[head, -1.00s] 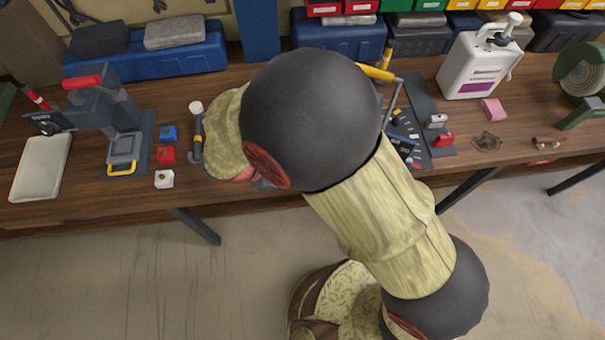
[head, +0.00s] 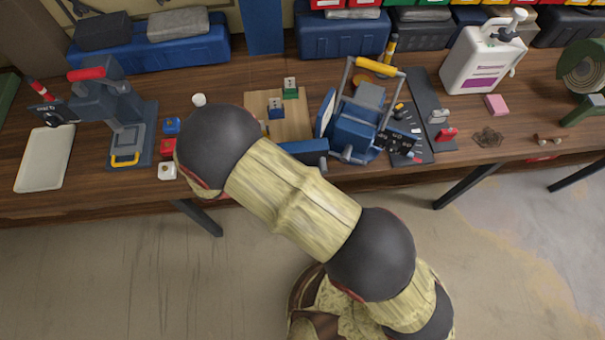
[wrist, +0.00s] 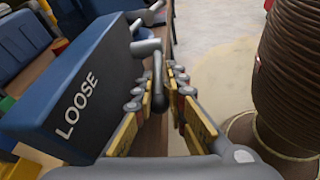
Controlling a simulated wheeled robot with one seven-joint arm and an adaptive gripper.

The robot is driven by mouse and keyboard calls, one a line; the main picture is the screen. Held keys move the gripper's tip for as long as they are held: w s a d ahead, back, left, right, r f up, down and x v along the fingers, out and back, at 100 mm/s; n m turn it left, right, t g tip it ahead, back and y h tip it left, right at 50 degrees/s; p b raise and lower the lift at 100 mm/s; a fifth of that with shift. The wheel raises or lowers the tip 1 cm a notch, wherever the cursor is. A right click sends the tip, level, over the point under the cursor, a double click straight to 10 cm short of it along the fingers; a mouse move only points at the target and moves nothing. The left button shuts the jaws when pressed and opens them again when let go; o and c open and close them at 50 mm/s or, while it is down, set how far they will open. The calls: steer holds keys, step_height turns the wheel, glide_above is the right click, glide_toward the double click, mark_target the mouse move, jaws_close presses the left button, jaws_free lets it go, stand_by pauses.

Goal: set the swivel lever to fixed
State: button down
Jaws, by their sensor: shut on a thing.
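The swivel lever (wrist: 158,82) shows in the wrist view as a dark rod with a rounded end, below a grey pivot piece (wrist: 146,47). It is beside a dark blue block (wrist: 75,95) that carries the white word LOOSE. My gripper (wrist: 160,95) is shut on the lever, its yellow-padded fingers on either side of it. In the head view a blue device with a yellow-gripped handle (head: 352,135) stands at the table's front. My arm hides my gripper there, and I cannot make out the lever clearly.
A wooden board (head: 290,120) with small blue and green blocks lies left of the device. A dark grey press (head: 115,105) and several small coloured blocks are further left. A white jug (head: 483,60) stands at the right. Open floor (wrist: 208,40) lies beyond the table edge.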

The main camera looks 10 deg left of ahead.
steer(key=shift+w+a, duration=0.2)
steer(key=c, duration=2.1)
jaws_free()
steer(key=shift+o, duration=1)
steer(key=shift+d, duration=0.1)
steer(key=v, duration=1.2)
steer(key=shift+s, duration=0.1)
